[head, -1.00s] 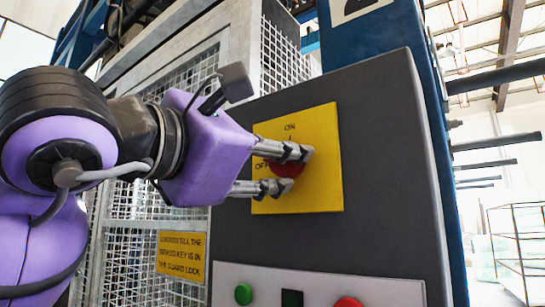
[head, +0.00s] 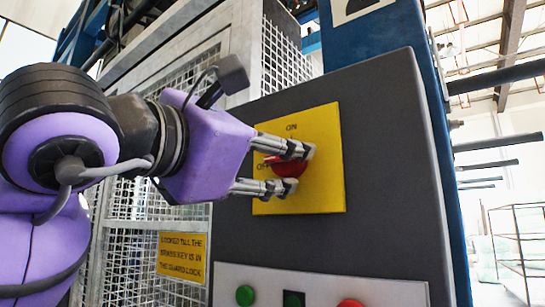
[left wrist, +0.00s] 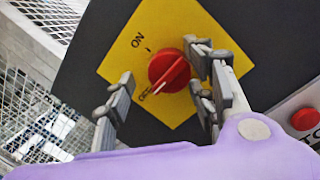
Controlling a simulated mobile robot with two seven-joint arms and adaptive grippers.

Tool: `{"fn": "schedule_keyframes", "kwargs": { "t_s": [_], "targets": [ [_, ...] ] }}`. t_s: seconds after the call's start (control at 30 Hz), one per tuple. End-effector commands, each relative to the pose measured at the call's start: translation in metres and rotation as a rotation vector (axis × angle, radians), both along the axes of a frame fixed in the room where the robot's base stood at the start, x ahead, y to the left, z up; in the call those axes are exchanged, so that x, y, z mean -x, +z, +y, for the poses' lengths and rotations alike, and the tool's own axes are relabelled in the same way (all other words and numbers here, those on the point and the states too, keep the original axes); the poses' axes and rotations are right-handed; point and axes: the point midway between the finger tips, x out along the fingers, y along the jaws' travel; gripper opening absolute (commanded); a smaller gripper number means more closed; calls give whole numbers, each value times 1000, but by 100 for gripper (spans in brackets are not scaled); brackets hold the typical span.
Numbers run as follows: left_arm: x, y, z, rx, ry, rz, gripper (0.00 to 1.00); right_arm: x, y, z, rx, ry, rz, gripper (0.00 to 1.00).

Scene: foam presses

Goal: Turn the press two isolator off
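The isolator's red knob (head: 287,166) sits on a yellow plate (head: 325,185) marked ON at the top and OFF at the left. In the head view its handle points left towards OFF. In the left wrist view the knob (left wrist: 168,69) has a white mark pointing towards the OFF label. My left gripper (head: 296,169) is open at the plate, one finger above the knob and one below. In the left wrist view a gap shows between the knob and the left finger; the other finger is close to the knob, contact unclear. My right gripper is not in view.
The dark grey panel (head: 385,150) carries the plate. Below are a green button (head: 245,295) and a red button (head: 350,303). A mesh guard (head: 135,260) with a yellow sign (head: 182,256) stands left. Black bars (head: 495,144) stick out at the right.

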Motion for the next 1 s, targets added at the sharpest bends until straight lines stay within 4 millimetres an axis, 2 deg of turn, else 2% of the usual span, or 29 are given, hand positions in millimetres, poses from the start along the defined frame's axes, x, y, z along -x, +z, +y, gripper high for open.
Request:
{"fn": "schedule_keyframes", "kwargs": {
  "t_s": [0.33,0.47,0.8,1.0],
  "targets": [
    [1,-2,-1,-4,-3,2,49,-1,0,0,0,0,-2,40],
    [10,-4,5,-5,-3,0,49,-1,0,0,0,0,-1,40],
    [66,-13,45,-5,0,-4,49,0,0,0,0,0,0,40],
    [90,-17,62,-3,-2,-3,49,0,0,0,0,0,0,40]
  ]
}}
